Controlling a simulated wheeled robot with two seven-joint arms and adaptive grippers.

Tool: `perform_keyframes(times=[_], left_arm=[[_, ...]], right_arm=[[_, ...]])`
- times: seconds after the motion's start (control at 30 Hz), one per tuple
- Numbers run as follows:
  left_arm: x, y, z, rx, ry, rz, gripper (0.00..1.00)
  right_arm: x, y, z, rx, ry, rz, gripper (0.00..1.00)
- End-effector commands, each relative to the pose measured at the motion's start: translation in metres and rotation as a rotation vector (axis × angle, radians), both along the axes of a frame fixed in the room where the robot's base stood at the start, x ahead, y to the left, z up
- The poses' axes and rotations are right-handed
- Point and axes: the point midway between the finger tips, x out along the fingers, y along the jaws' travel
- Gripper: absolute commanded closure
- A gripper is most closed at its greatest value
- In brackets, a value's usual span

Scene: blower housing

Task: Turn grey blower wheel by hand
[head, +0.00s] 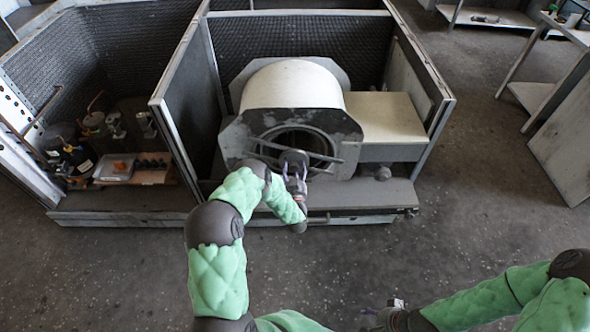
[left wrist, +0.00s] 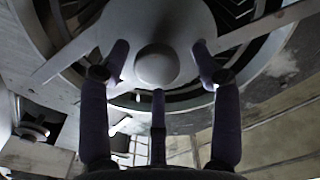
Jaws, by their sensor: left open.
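The grey blower wheel (head: 302,143) sits inside the round opening of the blower housing (head: 292,85), with support bars crossing in front of it. In the left wrist view, the bars meet at a grey central disc with a rounded hub (left wrist: 157,66). My left gripper (head: 295,178) is at the front of the opening, by the hub disc. In the left wrist view, its open fingers (left wrist: 160,72) stand on both sides of the hub and below it; I cannot tell whether they touch the disc. My right gripper (head: 388,312) is low in the head view, away from the housing, its jaws unclear.
The housing stands in a metal-framed cabinet with a dividing panel (head: 185,100). A beige box (head: 385,118) is right of it. Compressors and parts (head: 100,135) fill the left bay. Open floor (head: 450,190) lies in front and right, with a grey panel (head: 565,150) at the right edge.

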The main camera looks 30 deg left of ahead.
Motion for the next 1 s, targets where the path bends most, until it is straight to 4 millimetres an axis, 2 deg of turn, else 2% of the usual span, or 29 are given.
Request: perform_keyframes(times=[0.17,0.6,0.8,1.0], left_arm=[[-0.017,-0.011,-0.001,-0.002,0.003,-0.001,0.36],[-0.085,-0.053,0.0,-0.001,-0.001,-0.002,0.36],[-0.098,-0.061,0.0,0.001,-0.002,-0.001,0.36],[-0.1,-0.062,0.0,0.001,-0.002,-0.001,0.36]], right_arm=[[0.0,0.0,0.0,0.0,0.0,0.0,0.36],[0.0,0.0,0.0,0.0,0.0,0.0,0.36],[0.0,0.0,0.0,0.0,0.0,0.0,0.36],[0.0,0.0,0.0,0.0,0.0,0.0,0.36]])
